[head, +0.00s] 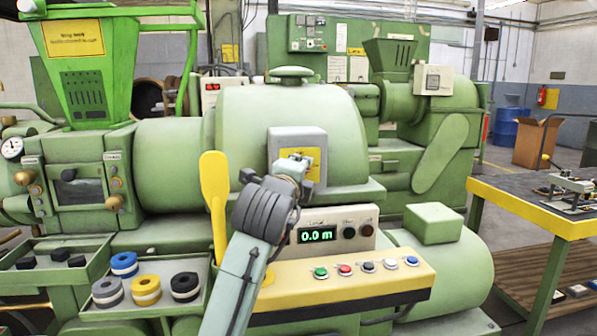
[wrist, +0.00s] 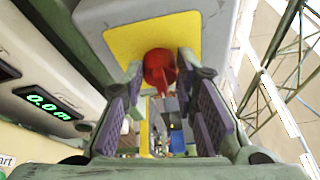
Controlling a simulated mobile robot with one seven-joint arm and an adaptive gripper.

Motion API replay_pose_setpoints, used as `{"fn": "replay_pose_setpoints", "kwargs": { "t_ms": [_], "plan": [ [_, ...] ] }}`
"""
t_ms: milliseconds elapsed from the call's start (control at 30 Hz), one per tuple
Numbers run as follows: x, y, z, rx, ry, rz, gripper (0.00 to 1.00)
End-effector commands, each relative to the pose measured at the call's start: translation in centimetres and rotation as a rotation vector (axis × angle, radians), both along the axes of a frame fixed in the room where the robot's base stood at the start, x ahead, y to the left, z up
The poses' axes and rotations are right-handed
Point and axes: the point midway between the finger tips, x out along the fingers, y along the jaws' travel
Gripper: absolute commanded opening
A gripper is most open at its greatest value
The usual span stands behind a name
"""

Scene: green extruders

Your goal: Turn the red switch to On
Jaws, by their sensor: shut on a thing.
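The red switch (wrist: 160,68) is mounted on a yellow plate (wrist: 130,42) on a grey box in the wrist view. The grey box (head: 284,141) also shows in the head view, on the front of the large green machine housing, with part of its yellow plate (head: 315,158) visible. My gripper (wrist: 160,75) has its two purple-padded fingers on either side of the red switch and is shut on it. In the head view my gripper (head: 294,167) is in front of the box and hides the switch. I cannot read the On mark.
A control panel with a green "0.0 m" display (head: 317,236) is below my gripper. A yellow lever (head: 215,190) stands to the left. A yellow ledge with several push buttons (head: 345,269) is below. A tray holds tape rolls (head: 146,289).

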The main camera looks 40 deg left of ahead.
Motion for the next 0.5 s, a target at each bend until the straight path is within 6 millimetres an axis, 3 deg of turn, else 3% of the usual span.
{"fn": "replay_pose_setpoints", "kwargs": {
  "t_ms": [267, 300, 500],
  "plan": [
    [0.00, 0.05, -0.02, 0.001, 0.002, 0.001, 0.00],
    [0.00, 0.05, -0.01, 0.001, 0.002, 0.001, 0.27],
    [0.01, 0.03, -0.01, 0.001, 0.000, 0.001, 0.41]
  ]
}}
